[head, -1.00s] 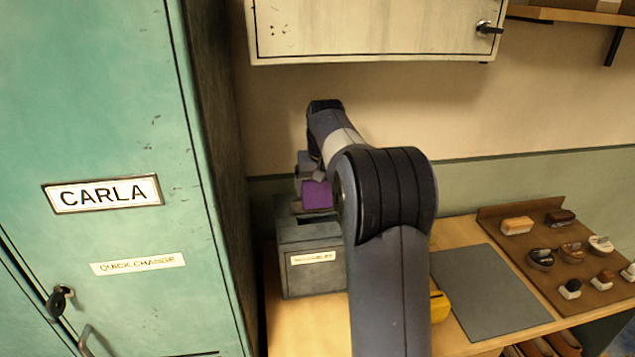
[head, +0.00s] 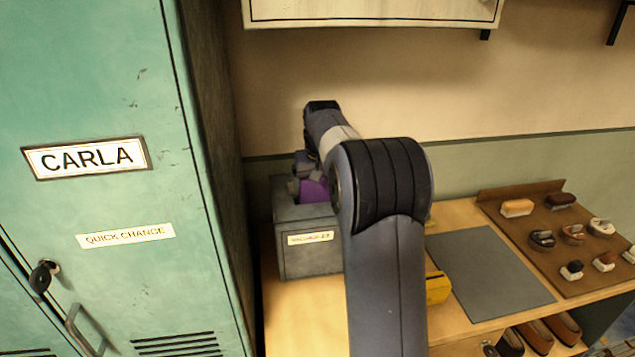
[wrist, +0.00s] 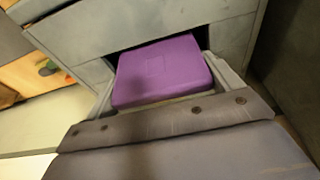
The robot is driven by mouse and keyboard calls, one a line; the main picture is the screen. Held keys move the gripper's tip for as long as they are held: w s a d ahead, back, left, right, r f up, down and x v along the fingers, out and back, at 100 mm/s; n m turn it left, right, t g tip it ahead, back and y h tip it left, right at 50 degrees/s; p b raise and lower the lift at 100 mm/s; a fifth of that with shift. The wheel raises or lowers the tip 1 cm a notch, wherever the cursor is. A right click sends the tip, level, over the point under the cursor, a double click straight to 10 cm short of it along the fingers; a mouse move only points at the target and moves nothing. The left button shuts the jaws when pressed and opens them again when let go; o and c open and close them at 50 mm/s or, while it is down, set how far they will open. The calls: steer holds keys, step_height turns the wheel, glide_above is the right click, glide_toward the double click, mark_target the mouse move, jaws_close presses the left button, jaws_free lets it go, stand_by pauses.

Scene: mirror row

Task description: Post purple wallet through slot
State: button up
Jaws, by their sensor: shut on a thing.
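The purple wallet (head: 315,189) is at the top of a grey box (head: 312,262) with a label on its front. In the wrist view the wallet (wrist: 160,72) lies flat to the camera, between the gripper's fingers, with its far edge at a dark opening in the grey box (wrist: 165,25). My gripper (head: 304,187) is shut on the wallet, right over the box top. My arm hides part of the wallet and the box's right side. I cannot tell how far the wallet is inside the slot.
A green locker (head: 95,210) marked CARLA stands close on the left. A yellow object (head: 438,288) and a grey mat (head: 490,272) lie on the wooden bench right of the box. A brown board (head: 560,232) holds several brushes. A pale cabinet (head: 370,12) hangs above.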

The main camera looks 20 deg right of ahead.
steer(key=o, duration=0.8)
steer(key=v, duration=1.1)
steer(key=shift+w, duration=0.1)
steer(key=shift+f, duration=0.2)
steer(key=x, duration=0.9)
steer(key=shift+w+f, duration=0.1)
steer(key=shift+f, duration=0.25)
steer(key=shift+w+r+p, duration=0.15)
steer(key=shift+r+p, duration=0.1)
steer(key=shift+p, duration=0.25)
steer(key=shift+r+p, duration=0.65)
steer(key=shift+r, duration=0.8)
